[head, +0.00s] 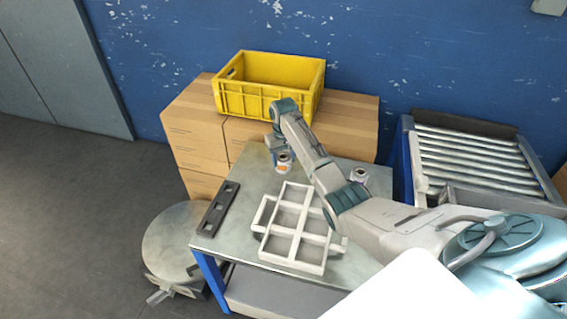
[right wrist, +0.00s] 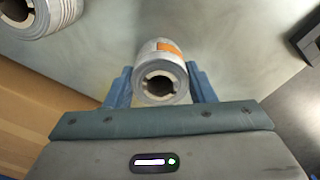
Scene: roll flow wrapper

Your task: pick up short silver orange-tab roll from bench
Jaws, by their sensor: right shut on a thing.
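The short silver roll with the orange tab (right wrist: 163,72) is between the two blue fingers of my right gripper (right wrist: 160,88), which is shut on it. Its hollow core faces the right wrist camera. In the head view the roll (head: 284,163) shows just below my right gripper (head: 279,150), at the back left of the metal bench (head: 235,213). I cannot tell whether the roll still touches the bench top. My left gripper is not in view.
Another silver roll (right wrist: 40,15) stands on the bench; it also shows in the head view (head: 359,174), right of my forearm. A white divided tray (head: 291,262) and a dark slotted bar (head: 221,208) lie on the bench. Cardboard boxes (head: 193,130) and a yellow crate (head: 262,105) stand behind.

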